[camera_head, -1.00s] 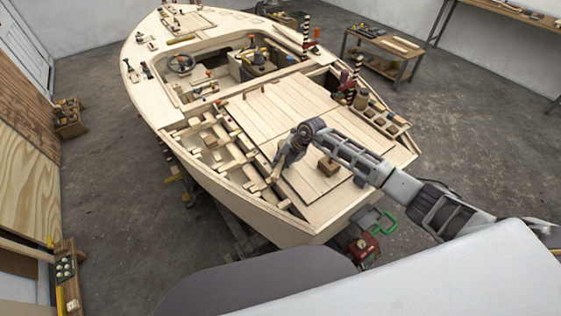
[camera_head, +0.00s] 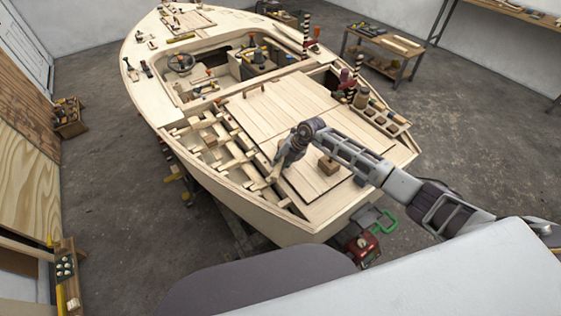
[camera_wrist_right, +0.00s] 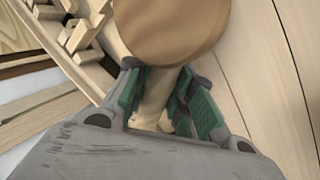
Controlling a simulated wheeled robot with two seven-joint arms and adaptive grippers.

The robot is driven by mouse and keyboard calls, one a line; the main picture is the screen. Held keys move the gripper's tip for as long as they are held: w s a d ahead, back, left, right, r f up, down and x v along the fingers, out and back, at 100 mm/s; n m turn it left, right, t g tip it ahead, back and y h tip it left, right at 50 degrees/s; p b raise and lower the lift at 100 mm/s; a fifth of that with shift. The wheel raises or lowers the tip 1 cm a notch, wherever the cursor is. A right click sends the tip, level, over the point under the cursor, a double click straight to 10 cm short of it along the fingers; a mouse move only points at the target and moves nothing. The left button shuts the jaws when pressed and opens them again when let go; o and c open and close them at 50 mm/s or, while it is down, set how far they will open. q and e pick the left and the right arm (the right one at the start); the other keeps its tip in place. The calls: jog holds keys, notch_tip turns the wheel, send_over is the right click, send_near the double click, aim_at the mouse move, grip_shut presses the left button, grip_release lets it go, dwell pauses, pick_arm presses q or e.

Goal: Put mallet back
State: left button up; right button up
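In the head view my right gripper (camera_head: 279,165) is low over the near left part of the boat, at the edge between the deck planks and the open framing. In the right wrist view its green-padded fingers (camera_wrist_right: 163,105) are on both sides of a pale wooden handle and look closed on it. The handle belongs to the mallet, whose round brown head (camera_wrist_right: 170,28) fills the top middle of that view. My left gripper is not in view.
The plywood hull has open framing (camera_head: 212,152) to the left and flat deck planks (camera_head: 270,115). A compartmented holder (camera_head: 385,118) lies at the right edge. A red tool (camera_head: 361,246) stands below the hull.

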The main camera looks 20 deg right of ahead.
jog(key=o, duration=0.5)
